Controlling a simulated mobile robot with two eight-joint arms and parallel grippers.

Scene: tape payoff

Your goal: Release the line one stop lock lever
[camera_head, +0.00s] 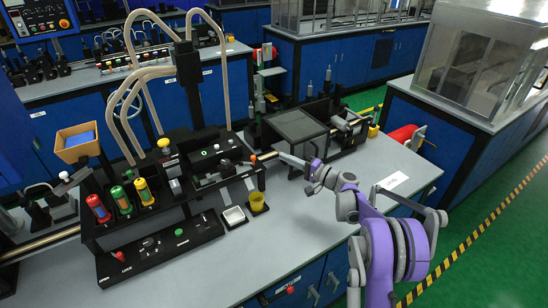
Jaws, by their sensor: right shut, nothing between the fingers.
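A black machine with several switches and coloured cylinders stands on the grey bench (290,230). A small lever with an orange tip (253,158) sticks up at its right end; I cannot tell if this is the line one stop lock lever. My right gripper (281,156) comes in from the right on my purple and grey arm. It is shut and empty, just right of the orange tip, with a small gap seeming to lie between them. A black control box (160,250) with a green button and small switches sits at the front left. My left gripper is out of view.
A grey-topped box (298,125) stands behind my gripper. Pale hoses (228,85) rise from the machine. The bench's front right is mostly clear.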

